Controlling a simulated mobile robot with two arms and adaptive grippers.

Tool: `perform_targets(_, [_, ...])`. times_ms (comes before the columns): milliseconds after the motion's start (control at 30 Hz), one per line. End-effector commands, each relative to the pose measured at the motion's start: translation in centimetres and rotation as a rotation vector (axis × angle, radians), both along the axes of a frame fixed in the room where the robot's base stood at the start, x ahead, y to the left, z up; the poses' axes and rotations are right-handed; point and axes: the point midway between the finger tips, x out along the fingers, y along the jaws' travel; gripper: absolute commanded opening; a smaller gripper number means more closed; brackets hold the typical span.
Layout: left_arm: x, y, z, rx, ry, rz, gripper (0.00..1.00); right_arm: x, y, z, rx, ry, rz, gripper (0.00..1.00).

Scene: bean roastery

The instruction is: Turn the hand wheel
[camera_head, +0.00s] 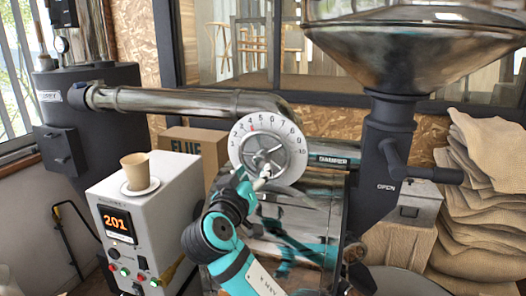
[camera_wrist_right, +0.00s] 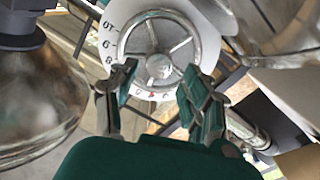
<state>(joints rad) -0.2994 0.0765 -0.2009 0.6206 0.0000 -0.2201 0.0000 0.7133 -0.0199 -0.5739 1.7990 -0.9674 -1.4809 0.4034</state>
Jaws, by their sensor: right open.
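The hand wheel (camera_head: 272,150) is silver and spoked. I cannot tell whether the fingers touch the rim. My left gripper is not in view.
A grey control box (camera_head: 146,222) with a "201" display and a paper cup (camera_head: 135,171) on a saucer stands at left. A dark roaster column with a large metal hopper (camera_head: 415,55) rises at right. Burlap sacks (camera_head: 480,190) are stacked at far right.

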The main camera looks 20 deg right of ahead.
Motion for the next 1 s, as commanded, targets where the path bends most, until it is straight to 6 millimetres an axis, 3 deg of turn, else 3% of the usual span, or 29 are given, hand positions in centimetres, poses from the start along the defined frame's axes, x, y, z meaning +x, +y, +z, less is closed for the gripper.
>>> perform_targets(100, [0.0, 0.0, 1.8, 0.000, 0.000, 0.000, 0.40, 2.2, -1.6, 0.6, -0.003, 0.002, -0.003, 0.49])
perform_targets(400, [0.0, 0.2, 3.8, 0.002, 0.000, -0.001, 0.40, 6.1, -4.1, 0.3, -0.002, 0.001, -0.001, 0.49])
perform_targets(800, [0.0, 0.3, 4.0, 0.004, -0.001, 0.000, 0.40, 6.8, -4.6, -0.1, 0.001, 0.000, 0.001, 0.49])
perform_targets(1000, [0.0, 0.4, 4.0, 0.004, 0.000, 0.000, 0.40, 6.8, -4.5, 0.0, 0.001, 0.000, 0.001, 0.25])
